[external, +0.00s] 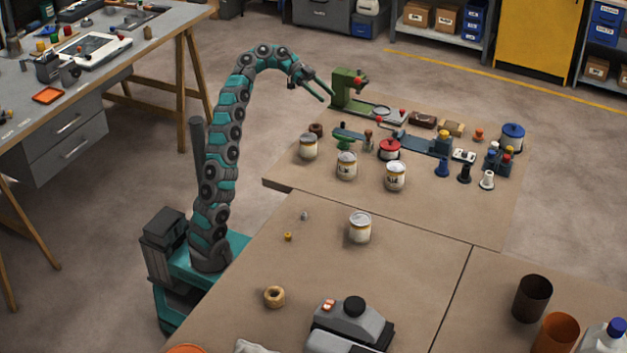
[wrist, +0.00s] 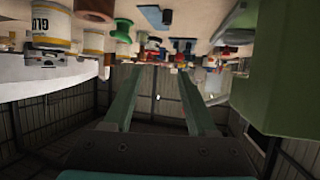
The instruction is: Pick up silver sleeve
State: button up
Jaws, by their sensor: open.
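A small silver-grey piece (external: 304,215) stands on the near brown table in the external view; it may be the silver sleeve, but it is too small to be sure. A small brass-coloured piece (external: 288,237) sits just in front of it. My gripper (external: 327,94) is raised high, well beyond and above the silver piece, close to the green machine. Its green fingers are apart and empty in the wrist view (wrist: 168,72). I cannot make out a silver sleeve in the wrist view, which looks upside down.
The green machine (external: 346,88) stands beside my gripper. A tan ring (external: 274,296) and a grey device (external: 352,325) lie nearer. The table around the silver piece is mostly clear.

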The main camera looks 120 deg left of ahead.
jog(key=w+d, duration=0.1)
jog(key=m+g+h+p, duration=0.6)
jog(key=m+g+h, duration=0.3)
jog(key=m+g, duration=0.3)
send_over(306, 208)
jog(key=a, duration=0.4)
jog(key=m+t, duration=0.1)
jog(key=shift+s+f, duration=0.2)
jog(key=shift+f, duration=2.35)
jog(key=shift+w+x, duration=0.15)
jog(key=shift+x, duration=1.8)
jog(key=shift+w+x, duration=0.15)
jog(key=shift+x, duration=1.85)
jog(key=shift+a+f, duration=0.15)
jog(key=shift+a, duration=0.05)
jog(key=shift+c, duration=0.4)
grip_shut()
